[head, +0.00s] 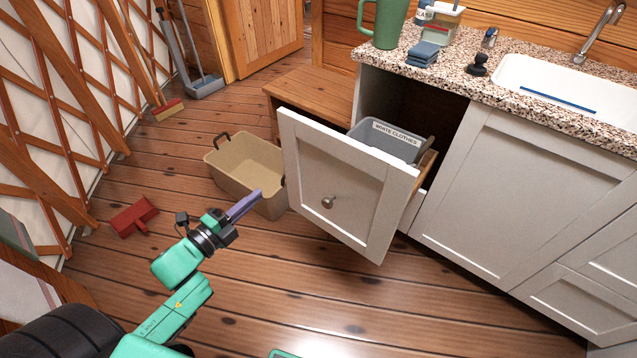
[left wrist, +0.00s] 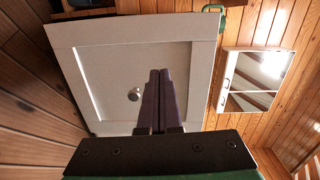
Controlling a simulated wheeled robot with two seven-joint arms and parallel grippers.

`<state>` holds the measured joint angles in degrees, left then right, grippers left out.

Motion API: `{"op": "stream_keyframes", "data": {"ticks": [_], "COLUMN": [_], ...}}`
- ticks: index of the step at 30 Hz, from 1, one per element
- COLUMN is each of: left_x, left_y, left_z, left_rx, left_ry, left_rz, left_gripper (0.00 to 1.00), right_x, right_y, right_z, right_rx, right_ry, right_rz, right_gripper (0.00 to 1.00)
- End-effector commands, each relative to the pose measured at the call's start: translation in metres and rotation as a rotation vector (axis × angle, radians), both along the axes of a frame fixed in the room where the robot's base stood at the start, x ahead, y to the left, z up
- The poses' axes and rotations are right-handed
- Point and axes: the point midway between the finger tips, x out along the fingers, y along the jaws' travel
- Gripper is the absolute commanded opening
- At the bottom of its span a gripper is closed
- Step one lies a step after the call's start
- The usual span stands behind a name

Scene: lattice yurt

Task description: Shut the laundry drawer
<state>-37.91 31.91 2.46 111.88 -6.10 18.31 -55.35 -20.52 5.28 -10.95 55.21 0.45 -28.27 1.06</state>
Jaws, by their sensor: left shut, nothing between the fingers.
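The laundry drawer (head: 335,190) stands pulled out of the cabinet under the counter. Its pale panelled front has a round metal knob (head: 328,202). A grey bin labelled "WHITE CLOTHES" (head: 388,140) sits inside it. My left gripper (head: 246,205) is shut and empty, in front of the drawer front and to its left in the head view. In the left wrist view the shut fingers (left wrist: 158,100) point toward the drawer front (left wrist: 100,60), with the knob (left wrist: 134,94) just left of them. I cannot tell the exact gap. My right gripper is not in view.
A beige tub (head: 240,180) with dark handles stands on the floor left of the drawer. A speckled counter (head: 480,85) with a sink (head: 570,95) runs above. Plank floor in front of the drawer is clear.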

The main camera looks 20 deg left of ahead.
Motion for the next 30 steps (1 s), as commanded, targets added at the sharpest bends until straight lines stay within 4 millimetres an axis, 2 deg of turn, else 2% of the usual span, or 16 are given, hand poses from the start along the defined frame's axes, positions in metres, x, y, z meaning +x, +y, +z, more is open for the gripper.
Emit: {"op": "stream_keyframes", "data": {"ticks": [1, 3, 7, 21, 25, 30], "left_x": [0.0, 0.002, 0.019, 0.112, 0.126, 0.13], "left_y": [-0.008, -0.012, -0.018, -0.054, -0.059, -0.061], "left_z": [0.008, 0.017, 0.019, 0.018, 0.018, 0.017], "left_rx": [0.022, 0.033, 0.032, 0.029, 0.029, 0.029], "left_ry": [-0.039, -0.06, -0.062, -0.058, -0.055, -0.054], "left_rz": [-0.027, -0.037, -0.036, -0.032, -0.031, -0.032], "left_gripper": [0.0, 0.0, 0.0, 0.0, 0.0, 0.0], "right_x": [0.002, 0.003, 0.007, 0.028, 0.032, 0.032], "right_y": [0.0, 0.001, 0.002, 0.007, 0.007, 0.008], "right_z": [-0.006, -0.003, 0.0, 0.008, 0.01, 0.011], "right_rx": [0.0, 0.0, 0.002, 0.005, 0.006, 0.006], "right_ry": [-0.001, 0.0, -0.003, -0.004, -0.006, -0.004], "right_rz": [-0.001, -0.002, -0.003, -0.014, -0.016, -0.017], "right_gripper": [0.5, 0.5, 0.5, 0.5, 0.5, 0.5]}}
